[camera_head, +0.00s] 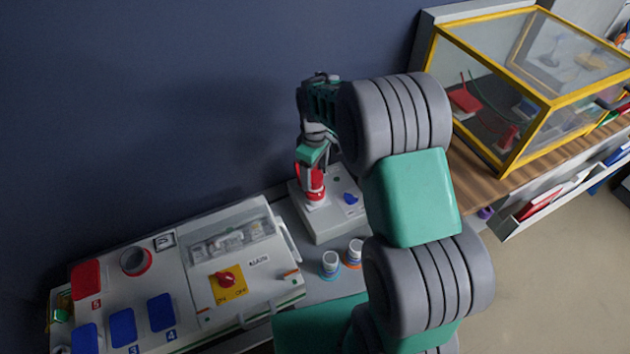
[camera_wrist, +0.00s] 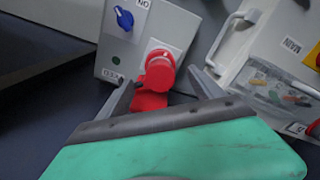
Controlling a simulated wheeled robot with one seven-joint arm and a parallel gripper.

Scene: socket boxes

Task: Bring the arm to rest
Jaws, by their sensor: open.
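My gripper (camera_head: 314,165) is at the small grey socket box (camera_head: 326,222), just above and around a red plug-like part (camera_head: 312,185) on it. In the wrist view my gripper (camera_wrist: 165,88) is open, with one finger on each side of the red part (camera_wrist: 160,72). The grey box also shows in the wrist view (camera_wrist: 125,52), with a blue knob (camera_wrist: 124,18) on its face. My arm is bent and stretched over the bench. Whether a finger touches the red part cannot be told.
A large panel box (camera_head: 200,265) with coloured covers and a red switch (camera_head: 226,279) lies to the left. Two small white-and-coloured cylinders (camera_head: 330,262) stand by the grey box. A yellow-framed glass case (camera_head: 545,105) is on the wooden shelf at right. The dark wall is close behind.

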